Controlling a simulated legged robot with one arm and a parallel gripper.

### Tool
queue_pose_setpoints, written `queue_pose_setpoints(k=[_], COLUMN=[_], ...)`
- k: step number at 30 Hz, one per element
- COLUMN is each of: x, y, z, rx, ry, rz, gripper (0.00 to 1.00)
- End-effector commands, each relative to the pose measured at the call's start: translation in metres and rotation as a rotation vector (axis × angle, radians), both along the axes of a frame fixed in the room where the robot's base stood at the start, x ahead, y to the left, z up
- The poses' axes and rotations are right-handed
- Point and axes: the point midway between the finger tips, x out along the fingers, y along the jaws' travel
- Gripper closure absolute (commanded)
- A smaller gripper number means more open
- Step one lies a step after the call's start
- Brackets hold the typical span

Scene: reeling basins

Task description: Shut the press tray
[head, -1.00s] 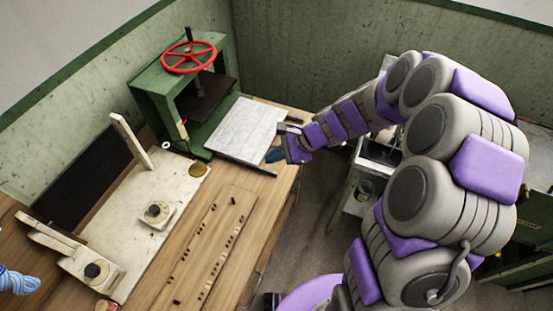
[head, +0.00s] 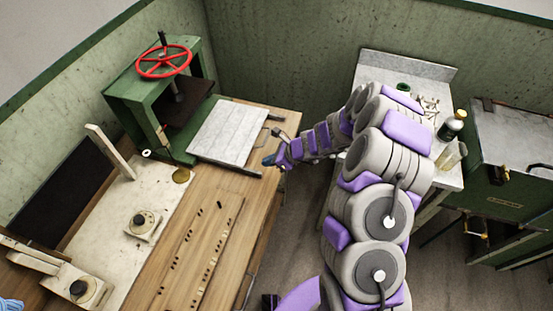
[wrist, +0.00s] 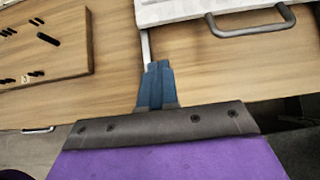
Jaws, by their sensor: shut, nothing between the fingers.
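The green press (head: 160,95) with a red handwheel stands at the back left of the bench. Its pale grey tray (head: 227,132) is pulled out to the right on dark rails. In the wrist view the tray's edge (wrist: 180,8) and its grey bar handle (wrist: 252,27) show at the top. My gripper (head: 268,161) is beside the tray's outer front corner, over the bench edge. In the wrist view its blue fingers (wrist: 158,75) are together and empty, below and left of the handle. I cannot tell whether they touch the rail.
A wooden board with dark pegs (head: 198,255) lies on the bench in front of the tray. A pale plate with dials (head: 110,215) is at the left. A side table (head: 375,70) with bottles and a green cabinet (head: 510,185) stand right.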

Motion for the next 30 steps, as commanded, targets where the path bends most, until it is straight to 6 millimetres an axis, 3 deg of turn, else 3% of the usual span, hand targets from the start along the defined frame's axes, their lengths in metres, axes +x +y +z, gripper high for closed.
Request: queue_pose_setpoints(k=[5, 12, 30], x=[0.008, 0.019, 0.023], y=[0.024, 0.053, 0.063], z=[-0.028, -0.025, -0.024], rx=[-0.002, -0.002, 0.0], ry=[0.0, -0.003, -0.001], rz=[0.005, 0.005, 0.003], gripper=[1.0, 1.0, 1.0])
